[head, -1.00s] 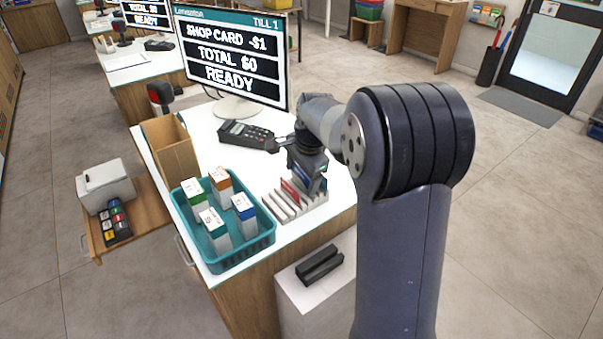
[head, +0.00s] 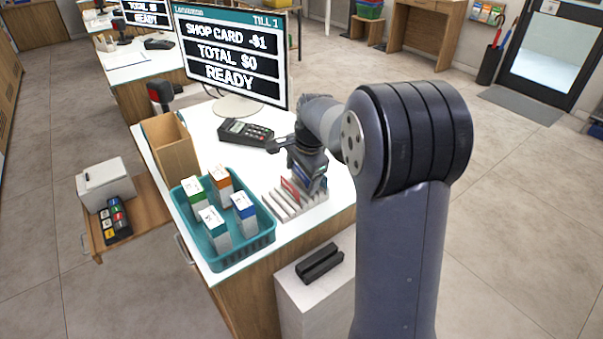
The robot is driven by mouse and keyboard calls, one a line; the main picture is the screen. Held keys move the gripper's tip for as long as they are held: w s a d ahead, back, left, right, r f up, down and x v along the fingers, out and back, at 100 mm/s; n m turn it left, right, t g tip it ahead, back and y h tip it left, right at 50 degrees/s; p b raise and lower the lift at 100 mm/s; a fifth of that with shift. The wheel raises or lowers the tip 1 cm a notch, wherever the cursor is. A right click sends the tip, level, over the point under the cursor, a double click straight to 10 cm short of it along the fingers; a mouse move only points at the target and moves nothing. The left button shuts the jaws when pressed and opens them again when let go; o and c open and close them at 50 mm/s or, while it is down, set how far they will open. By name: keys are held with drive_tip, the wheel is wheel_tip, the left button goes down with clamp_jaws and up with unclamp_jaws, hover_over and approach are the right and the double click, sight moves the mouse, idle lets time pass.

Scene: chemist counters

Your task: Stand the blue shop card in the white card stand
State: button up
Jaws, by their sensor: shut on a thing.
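The white card stand (head: 283,210) is a low slotted rack near the front right edge of the white counter. A red card (head: 290,187) stands in one of its slots. My gripper (head: 312,178) is over the right end of the stand, pointing down. It is shut on the blue shop card (head: 318,185), of which only a small part shows below the jaws. The fingertips are small and partly hidden by the gripper body. I cannot tell whether the card's lower edge is inside a slot or just above it.
A teal basket (head: 240,255) with several small boxes stands left of the stand. A card terminal (head: 246,132) lies behind, below the till screen (head: 232,60). A brown open box (head: 170,148) is at the left. The counter's right edge is close to the stand.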

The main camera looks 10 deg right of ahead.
drive_tip(key=shift+f, duration=0.3)
drive_tip(key=o, duration=1)
drive_tip(key=shift+s+f, duration=0.1)
drive_tip(key=w+p+v, duration=0.2)
drive_tip(key=p+v, duration=0.4)
drive_tip(key=v, duration=1.3)
drive_tip(key=shift+a+r+p, duration=0.25)
drive_tip(key=shift+a+p, duration=0.05)
drive_tip(key=shift+p, duration=0.1)
drive_tip(key=shift+f, duration=0.15)
